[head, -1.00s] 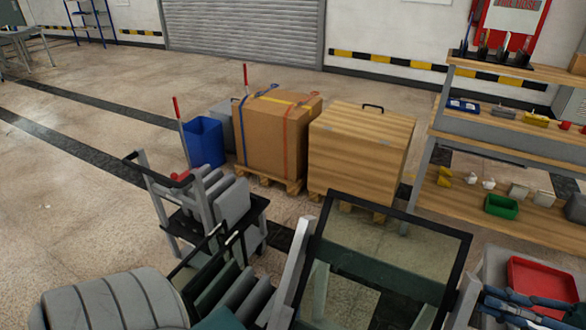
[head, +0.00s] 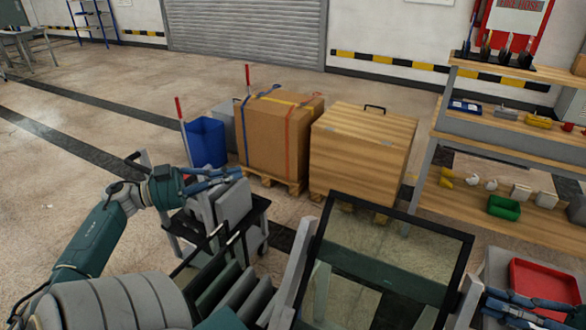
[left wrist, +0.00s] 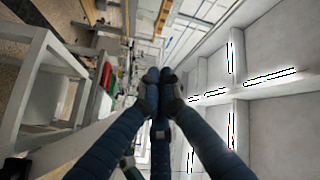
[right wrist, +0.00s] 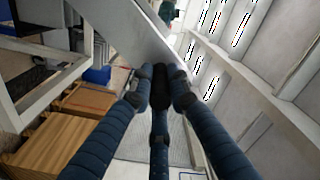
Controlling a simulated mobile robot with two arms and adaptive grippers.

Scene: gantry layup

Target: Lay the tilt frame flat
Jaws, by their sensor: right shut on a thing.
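The tilt frame appears in the head view as a tilted, black-rimmed glass panel (head: 402,213) between a grey left bar (head: 290,275) and a grey right bar (head: 464,302). Its lower part is cut off by the picture edge. My right gripper (head: 487,302) is at the frame's right bar at lower right. In the right wrist view its fingers (right wrist: 157,88) are shut at a pale grey beam (right wrist: 140,35); the grip point is mostly hidden. My left gripper (head: 236,173) is left of the frame, over a small cart. Its fingers (left wrist: 160,92) are together, with nothing visible between them.
The small dark cart (head: 262,205) holding grey pads stands left of the frame. A strapped carton (head: 275,140), a wooden crate (head: 355,160) and a blue bin (head: 205,143) stand behind. A shelf bench (head: 470,195) and a red tray (head: 540,285) are at right. Floor at left is open.

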